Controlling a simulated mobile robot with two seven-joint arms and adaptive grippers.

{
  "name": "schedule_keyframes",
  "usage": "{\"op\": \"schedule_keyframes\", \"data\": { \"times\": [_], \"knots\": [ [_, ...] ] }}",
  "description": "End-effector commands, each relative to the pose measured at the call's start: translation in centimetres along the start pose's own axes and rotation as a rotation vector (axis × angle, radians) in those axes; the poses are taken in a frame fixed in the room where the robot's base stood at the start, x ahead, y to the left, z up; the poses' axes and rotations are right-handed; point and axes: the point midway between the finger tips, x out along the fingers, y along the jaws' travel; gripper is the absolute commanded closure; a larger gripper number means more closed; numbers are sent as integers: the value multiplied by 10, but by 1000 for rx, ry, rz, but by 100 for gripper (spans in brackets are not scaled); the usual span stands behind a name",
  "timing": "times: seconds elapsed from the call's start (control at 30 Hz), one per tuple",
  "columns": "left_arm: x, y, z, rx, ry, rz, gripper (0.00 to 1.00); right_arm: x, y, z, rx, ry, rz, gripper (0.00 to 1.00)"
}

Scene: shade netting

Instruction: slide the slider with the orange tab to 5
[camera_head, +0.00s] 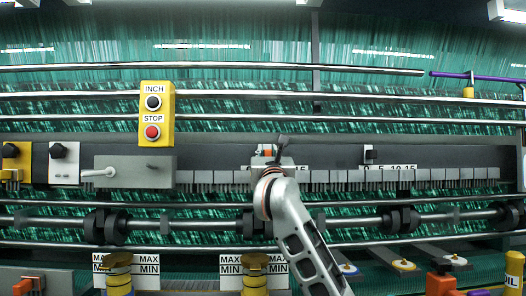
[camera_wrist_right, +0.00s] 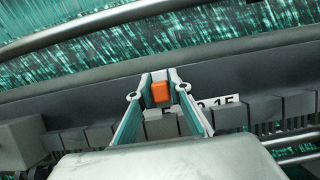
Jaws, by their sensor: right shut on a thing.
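The slider's orange tab (camera_wrist_right: 160,92) sits between the two fingertips of my right gripper (camera_wrist_right: 158,86) in the wrist view. The gripper is shut on it. In the head view the slider (camera_head: 265,151) shows as a small pale piece with a bit of orange, just above my right gripper (camera_head: 267,163). Its number scale (camera_wrist_right: 218,103) is partly covered by the fingers; 10 and 15 show to the right of the tab. The exact mark at the slider cannot be read. My left gripper is not in view.
A second slider (camera_head: 369,154) with a black tab stands to the right above its own scale (camera_head: 390,168). A yellow INCH and STOP button box (camera_head: 156,113) stands to the left. A rail (camera_head: 430,177) with grey blocks and a bar (camera_head: 350,222) run below.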

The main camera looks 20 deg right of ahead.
Motion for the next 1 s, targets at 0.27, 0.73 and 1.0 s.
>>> {"op": "schedule_keyframes", "data": {
  "times": [0.27,0.73,1.0],
  "knots": [
    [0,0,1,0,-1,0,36,0,1,-1,-1,0,1,67],
    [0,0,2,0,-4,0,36,-27,1,-1,-1,-2,2,67],
    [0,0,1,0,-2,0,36,-80,2,-1,1,-2,3,67]
  ]
}}
